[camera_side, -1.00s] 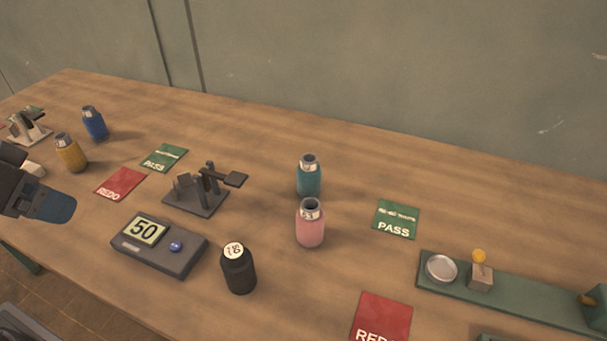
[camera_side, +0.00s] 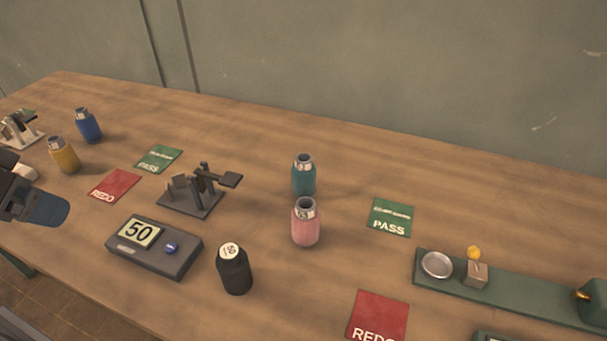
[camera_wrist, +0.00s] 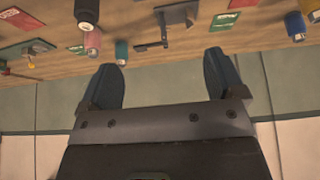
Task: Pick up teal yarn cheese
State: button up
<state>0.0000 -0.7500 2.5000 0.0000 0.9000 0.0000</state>
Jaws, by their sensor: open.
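The teal yarn cheese (camera_side: 303,179) stands upright on the table, just behind a pink one (camera_side: 305,227) in the side view. It looks like a small bottle shape with a grey top. In the wrist view the teal cheese (camera_wrist: 121,52) shows small, close to the tip of the left finger in the picture, but well beyond it. My gripper (camera_side: 38,207) is at the left edge of the side view, far from the teal cheese, and partly cut off. In the wrist view my gripper (camera_wrist: 160,65) is open, with nothing between its fingers.
A black bottle (camera_side: 234,270), a display box reading 50 (camera_side: 155,247) and a dark stand (camera_side: 194,200) are nearby. Yellow (camera_side: 64,156) and blue (camera_side: 88,126) ones stand at left. Red and green cards lie flat. A green-based device (camera_side: 505,288) is at right. Table behind the teal one is clear.

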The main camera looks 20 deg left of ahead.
jog(key=shift+o, duration=0.2)
jog(key=w+d+r+m, duration=0.1)
jog(key=w+d+r, duration=0.15)
jog(key=w, duration=0.35)
jog(key=w+d+r, duration=0.1)
jog(key=w+r, duration=0.2)
jog(key=w, duration=0.2)
jog(key=m+g+h, duration=0.1)
jog(key=m+h, duration=0.1)
jog(key=m, duration=0.1)
send_over(304, 163)
jog(key=s+a, duration=0.3)
notch_tip(304, 163, down, 12)
jog(key=x, duration=0.8)
jog(key=shift+w+a+f, duration=0.15)
jog(key=shift+f, duration=0.3)
jog(key=shift+s+d+x, duration=0.1)
jog(key=shift+s+x, duration=0.05)
jog(key=shift+x, duration=1.2)
jog(key=shift+s+d+x, duration=0.1)
jog(key=shift+s+x, duration=0.1)
jog(key=shift+x, duration=1.1)
jog(key=shift+f, duration=0.1)
